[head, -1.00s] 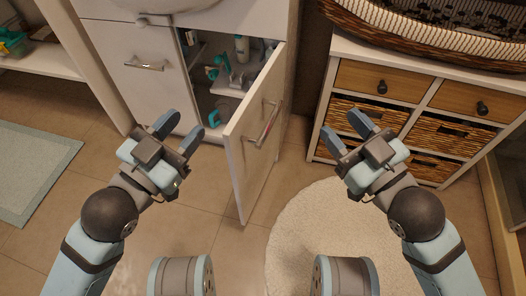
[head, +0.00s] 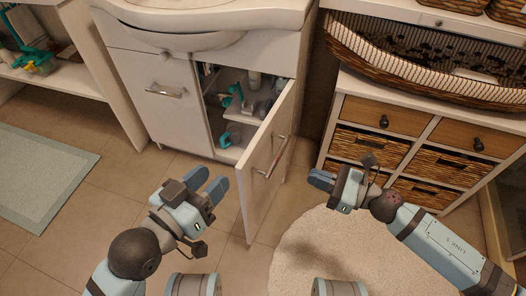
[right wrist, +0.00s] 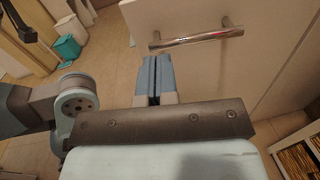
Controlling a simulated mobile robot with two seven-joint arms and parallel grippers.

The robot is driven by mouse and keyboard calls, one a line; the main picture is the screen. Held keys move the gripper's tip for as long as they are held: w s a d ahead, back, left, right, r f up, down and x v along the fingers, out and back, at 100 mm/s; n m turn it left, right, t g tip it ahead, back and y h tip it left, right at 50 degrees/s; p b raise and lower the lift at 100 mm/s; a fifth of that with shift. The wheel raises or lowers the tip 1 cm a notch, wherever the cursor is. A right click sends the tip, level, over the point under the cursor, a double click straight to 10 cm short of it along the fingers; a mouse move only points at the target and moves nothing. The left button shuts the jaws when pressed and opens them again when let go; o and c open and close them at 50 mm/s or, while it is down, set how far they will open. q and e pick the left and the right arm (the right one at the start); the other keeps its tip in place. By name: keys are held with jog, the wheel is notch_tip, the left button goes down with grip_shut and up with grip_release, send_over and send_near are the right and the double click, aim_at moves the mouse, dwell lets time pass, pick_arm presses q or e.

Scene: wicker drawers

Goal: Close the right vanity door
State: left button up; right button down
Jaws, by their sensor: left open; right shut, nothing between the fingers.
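The right vanity door (head: 256,190) is white with a metal bar handle (head: 272,157) and stands wide open, swung out toward me. Its outer face and handle (right wrist: 196,38) fill much of the right wrist view. The vanity (head: 165,100) behind it shows its open inside with several bottles and teal items. My right gripper (head: 322,180) is shut and empty, to the right of the door, fingers pointing left at its outer face below the handle. A gap shows between them in the head view. My left gripper (head: 213,183) is open and empty, left of the door.
The left vanity door (head: 150,105) is shut. A wicker drawer cabinet (head: 395,125) with a large basket stands at the right. A round cream rug (head: 320,255) and a green mat (head: 35,175) lie on the tiled floor. An open shelf (head: 60,80) stands at the left.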

jog(key=b, duration=0.1)
send_near(254, 155)
jog(key=x, duration=0.3)
jog(key=a, duration=0.1)
jog(key=w+a, duration=0.1)
jog(key=a, duration=0.1)
jog(key=shift+w+a+n+b, duration=0.1)
jog(key=shift+w+n+b, duration=0.2)
jog(key=shift+b, duration=0.1)
pick_arm(q)
jog(key=shift+w+a+f+m, duration=0.1)
jog(key=shift+w+f+m, duration=0.2)
jog(key=shift+m, duration=0.1)
pick_arm(e)
jog(key=shift+w+a, duration=0.15)
jog(key=shift+a, duration=0.3)
pick_arm(q)
jog(key=shift+a+f, duration=0.1)
jog(key=shift+f, duration=0.2)
pick_arm(e)
jog(key=shift+a, duration=0.15)
